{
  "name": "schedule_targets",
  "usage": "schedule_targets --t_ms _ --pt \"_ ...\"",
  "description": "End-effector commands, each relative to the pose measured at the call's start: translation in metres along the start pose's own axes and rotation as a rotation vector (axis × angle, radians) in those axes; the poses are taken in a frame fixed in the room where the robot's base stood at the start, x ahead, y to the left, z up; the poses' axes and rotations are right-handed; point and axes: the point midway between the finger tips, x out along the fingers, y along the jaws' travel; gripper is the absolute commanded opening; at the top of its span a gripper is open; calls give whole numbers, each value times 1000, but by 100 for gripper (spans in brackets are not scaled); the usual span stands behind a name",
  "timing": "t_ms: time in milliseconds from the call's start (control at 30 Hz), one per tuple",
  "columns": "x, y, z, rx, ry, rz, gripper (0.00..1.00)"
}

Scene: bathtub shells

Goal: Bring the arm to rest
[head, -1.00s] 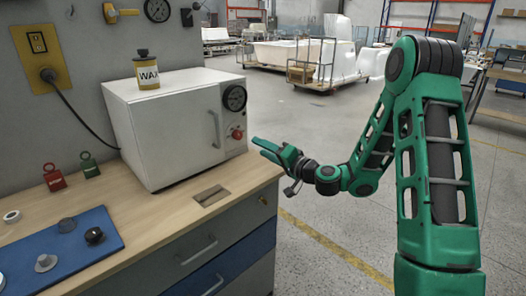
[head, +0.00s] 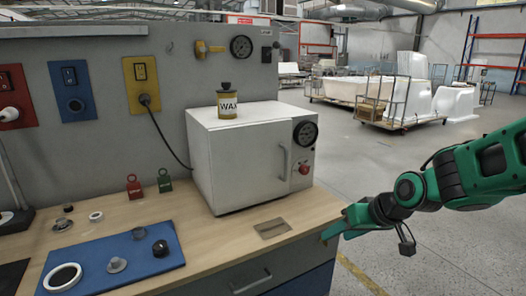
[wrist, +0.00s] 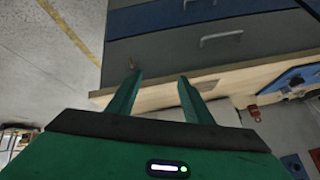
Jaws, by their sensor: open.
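My green gripper (head: 334,226) is at the right front corner of the wooden bench, to the right of the white oven. In the wrist view its two fingers (wrist: 160,90) are spread apart with nothing between them. Past the fingers the wrist view shows the bench edge and drawer fronts. In the head view my arm reaches in from the right edge. Whether the gripper touches the bench cannot be told.
A white oven (head: 240,165) with a wax can (head: 227,104) on top stands on the bench (head: 225,241). A blue mat (head: 110,262) with several small parts lies at the left. Red and green tags (head: 134,188) stand behind it. Open floor (head: 420,260) lies right of the bench.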

Motion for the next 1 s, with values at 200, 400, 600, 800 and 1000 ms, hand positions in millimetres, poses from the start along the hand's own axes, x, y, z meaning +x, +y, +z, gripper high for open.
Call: schedule_targets --t_ms 200,400,600,800,1000 --pt "-52 26 38 22 -101 173 46" --pt "-88 42 65 71 -157 276 46" --pt "-119 66 95 165 -215 357 46" --pt "-154 101 143 348 -311 416 46" --pt "-193 120 202 569 -417 451 46"
